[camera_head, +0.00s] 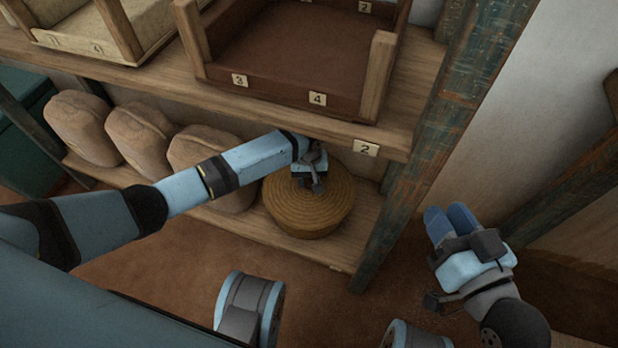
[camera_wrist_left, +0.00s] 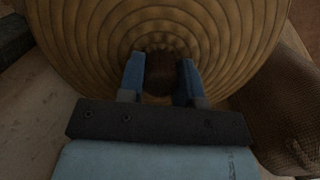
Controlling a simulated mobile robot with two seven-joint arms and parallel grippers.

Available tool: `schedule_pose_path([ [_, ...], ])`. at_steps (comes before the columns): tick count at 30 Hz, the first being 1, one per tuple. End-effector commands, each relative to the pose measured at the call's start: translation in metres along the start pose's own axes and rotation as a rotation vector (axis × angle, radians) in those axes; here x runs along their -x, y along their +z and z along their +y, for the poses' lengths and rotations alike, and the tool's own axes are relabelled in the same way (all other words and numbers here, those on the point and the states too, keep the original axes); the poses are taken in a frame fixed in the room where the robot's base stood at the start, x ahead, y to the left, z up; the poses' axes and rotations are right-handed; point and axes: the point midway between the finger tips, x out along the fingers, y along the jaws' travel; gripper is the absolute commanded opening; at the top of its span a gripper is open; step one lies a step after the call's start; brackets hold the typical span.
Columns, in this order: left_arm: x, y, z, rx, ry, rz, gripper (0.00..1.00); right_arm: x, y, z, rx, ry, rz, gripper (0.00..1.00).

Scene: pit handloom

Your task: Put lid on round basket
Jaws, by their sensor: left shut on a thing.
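The round basket (camera_head: 308,231) is a woven tan coil basket on the lower shelf, near its right end. Its round lid (camera_head: 335,195) lies over the top of it, with coiled rings. The lid also fills the top of the left wrist view (camera_wrist_left: 90,50). My left gripper (camera_head: 318,187) reaches down over the lid. In the left wrist view its blue fingers are shut on the lid's dark knob (camera_wrist_left: 160,73). I cannot tell whether the lid is fully seated. My right gripper (camera_head: 449,210) hangs away from the basket, over the floor at the right; its fingers look close together.
Several covered brown bundles (camera_head: 135,130) stand left of the basket on the lower shelf. The upper shelf (camera_head: 270,108) overhangs the basket and carries a brown tray (camera_head: 283,92). A worn blue-green post (camera_head: 425,160) stands right of the basket.

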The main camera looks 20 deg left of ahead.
Motion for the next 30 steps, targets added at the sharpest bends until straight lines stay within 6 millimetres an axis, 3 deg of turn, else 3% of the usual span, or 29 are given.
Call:
schedule_pose_path([
  [30,0.001,0.0,0.0,0.0,0.0,0.0,0.02,0.001,-0.013,-0.003,0.0,-0.001,0.001,0.32],
])
